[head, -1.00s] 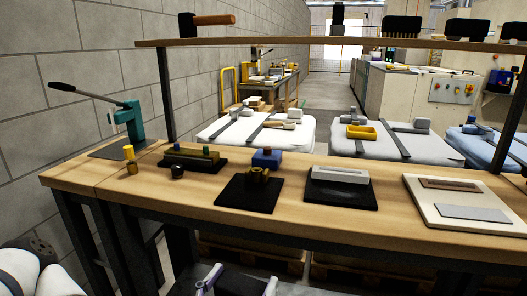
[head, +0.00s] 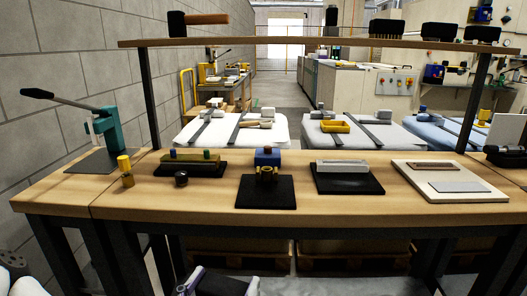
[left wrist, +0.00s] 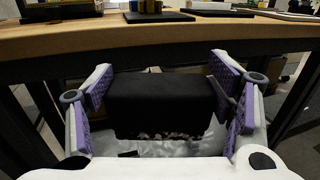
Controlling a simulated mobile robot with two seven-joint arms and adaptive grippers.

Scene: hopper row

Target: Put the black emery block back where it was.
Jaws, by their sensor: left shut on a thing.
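The black emery block (left wrist: 160,97) is a dark, blocky piece held between the purple-padded fingers of my left gripper (left wrist: 163,92) in the left wrist view. It hangs in front of the bench edge, below the bench top. In the head view my left gripper (head: 218,284) shows at the bottom edge, with the dark block (head: 222,279) partly visible. On the wooden bench (head: 330,213), a black mat (head: 280,197) carries a blue block and brass pieces. A second black mat (head: 350,186) carries a grey-white bar (head: 342,167). My right gripper is out of view.
A teal lever press (head: 107,130) stands at the bench's left end. A pale board (head: 480,193) with two flat plates lies at the right. A raised shelf (head: 300,41) above the bench holds several black brush-like blocks (head: 387,28). Bare wood runs along the bench's front.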

